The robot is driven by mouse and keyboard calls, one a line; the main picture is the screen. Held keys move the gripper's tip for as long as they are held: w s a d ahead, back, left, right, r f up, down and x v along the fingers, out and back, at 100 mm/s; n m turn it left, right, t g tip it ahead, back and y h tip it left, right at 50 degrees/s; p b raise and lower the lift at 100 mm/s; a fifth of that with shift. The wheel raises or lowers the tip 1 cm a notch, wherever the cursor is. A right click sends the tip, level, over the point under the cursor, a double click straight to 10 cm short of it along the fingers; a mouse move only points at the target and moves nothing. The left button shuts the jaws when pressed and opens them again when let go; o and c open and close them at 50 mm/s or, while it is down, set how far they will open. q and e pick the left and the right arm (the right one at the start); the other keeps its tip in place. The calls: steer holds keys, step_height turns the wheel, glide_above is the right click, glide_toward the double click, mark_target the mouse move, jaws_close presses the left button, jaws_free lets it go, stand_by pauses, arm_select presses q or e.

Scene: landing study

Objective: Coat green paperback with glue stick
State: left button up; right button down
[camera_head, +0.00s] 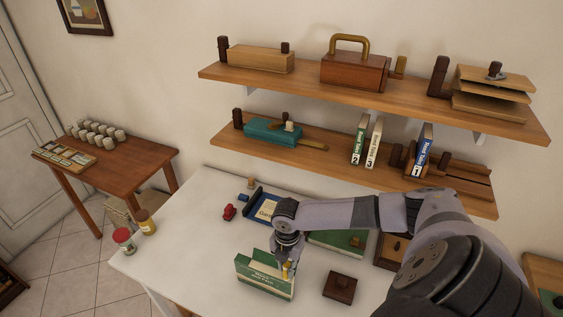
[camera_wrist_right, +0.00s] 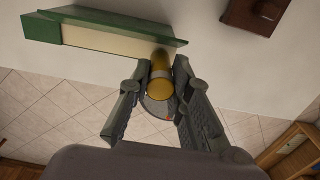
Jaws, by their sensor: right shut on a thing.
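The green paperback (camera_head: 265,277) stands on the white table in the head view, its cover facing the front. In the right wrist view the green paperback (camera_wrist_right: 110,34) shows its cream page edge and green covers. My right gripper (camera_head: 287,262) is right at the book's upper right part. It is shut on a yellow-gold cylinder, the glue stick (camera_wrist_right: 160,80), seen between the fingers in the right wrist view. The stick's far end is close to the page edge; I cannot tell whether they touch. My left gripper is not in view.
A dark brown block (camera_head: 341,287) lies right of the book. A blue tray (camera_head: 251,200) and a red object (camera_head: 229,212) lie behind. Wall shelves (camera_head: 330,163) hang behind. The table's left part is mostly clear.

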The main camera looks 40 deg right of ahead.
steer(key=shift+s+d, duration=0.25)
steer(key=shift+s, duration=0.3)
steer(key=shift+s+d, duration=0.25)
steer(key=shift+s, duration=0.3)
steer(key=shift+w+a, duration=0.1)
